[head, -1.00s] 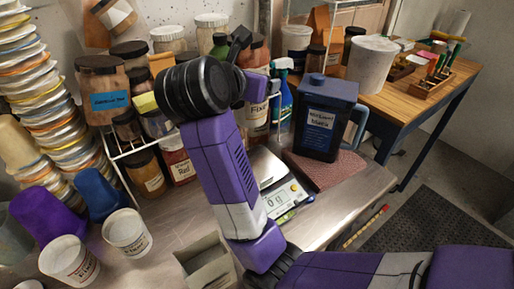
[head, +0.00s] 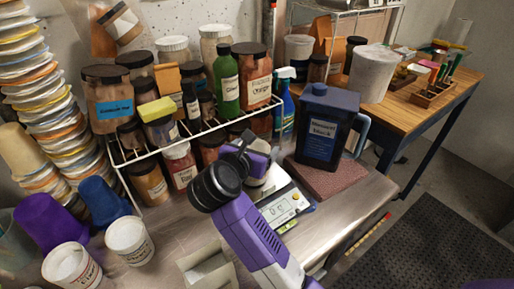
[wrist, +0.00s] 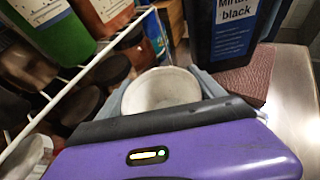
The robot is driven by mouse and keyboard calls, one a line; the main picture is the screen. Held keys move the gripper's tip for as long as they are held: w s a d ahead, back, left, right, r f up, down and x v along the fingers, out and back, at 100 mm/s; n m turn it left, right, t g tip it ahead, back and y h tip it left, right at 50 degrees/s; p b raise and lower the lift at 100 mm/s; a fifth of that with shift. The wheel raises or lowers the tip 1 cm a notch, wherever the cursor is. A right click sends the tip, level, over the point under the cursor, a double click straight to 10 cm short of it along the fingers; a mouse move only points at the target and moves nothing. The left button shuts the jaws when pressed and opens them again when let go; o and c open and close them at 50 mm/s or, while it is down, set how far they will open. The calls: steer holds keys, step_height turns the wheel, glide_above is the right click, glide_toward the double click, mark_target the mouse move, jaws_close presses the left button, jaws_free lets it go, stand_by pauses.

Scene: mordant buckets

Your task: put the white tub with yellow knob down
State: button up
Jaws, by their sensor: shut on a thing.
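The white tub (wrist: 160,92) shows in the wrist view as a pale round shape between my gripper's grey fingers. My gripper (wrist: 165,76) is shut on it. No yellow knob shows in either view. In the head view my gripper is low over the back of the worktop, by the scale and in front of the wire rack. My purple and black wrist hides most of the tub there. I cannot tell whether the tub's underside touches anything.
A digital scale (head: 282,207) lies beside my wrist. A dark blue jug (head: 322,130) stands on a reddish mat (head: 325,180) to the right. The wire rack (head: 190,140) with jars is close on the left. White buckets (head: 130,240) stand front left. Bare worktop (head: 345,212) shows at right.

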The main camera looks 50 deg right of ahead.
steer(key=shift+f, duration=0.2)
steer(key=shift+f, duration=0.1)
steer(key=o, duration=1.5)
